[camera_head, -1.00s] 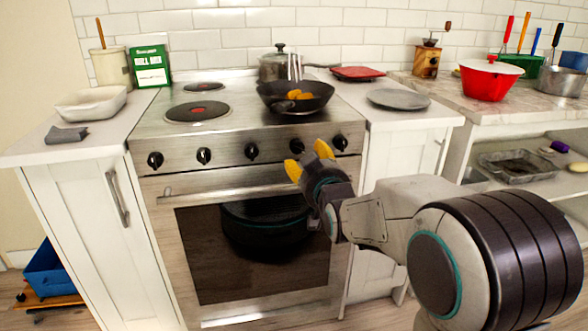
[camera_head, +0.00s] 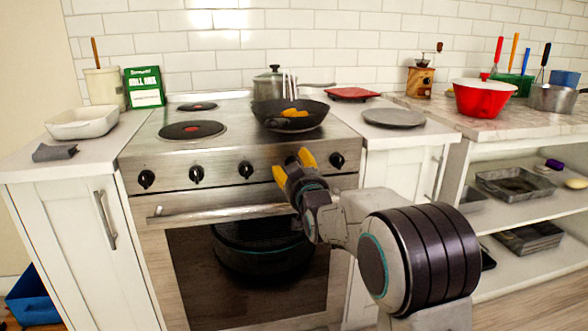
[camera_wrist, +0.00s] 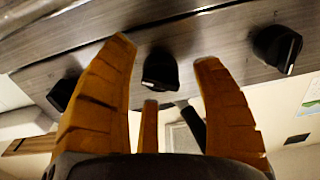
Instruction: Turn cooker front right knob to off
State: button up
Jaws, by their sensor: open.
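The cooker (camera_head: 215,150) has a steel front panel with a row of black knobs. Three knobs (camera_head: 196,174) show left of my gripper (camera_head: 293,166), and the rightmost knob (camera_head: 337,160) shows to its right. The gripper hides the panel between them. In the wrist view, one black knob (camera_wrist: 160,70) sits between my open yellow fingers, beyond their tips, with no contact visible. Other knobs lie to the left (camera_wrist: 62,92) and right (camera_wrist: 277,47) of the fingers. I see no marking that names the front right knob. My gripper is empty.
The oven handle (camera_head: 225,212) runs below the knobs. A grey plate (camera_head: 393,119) lies on the right counter. A white dish (camera_head: 83,122) stands on the left counter.

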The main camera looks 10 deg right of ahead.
jog(key=shift+w, duration=0.35)
grip_shut()
dwell(0.6)
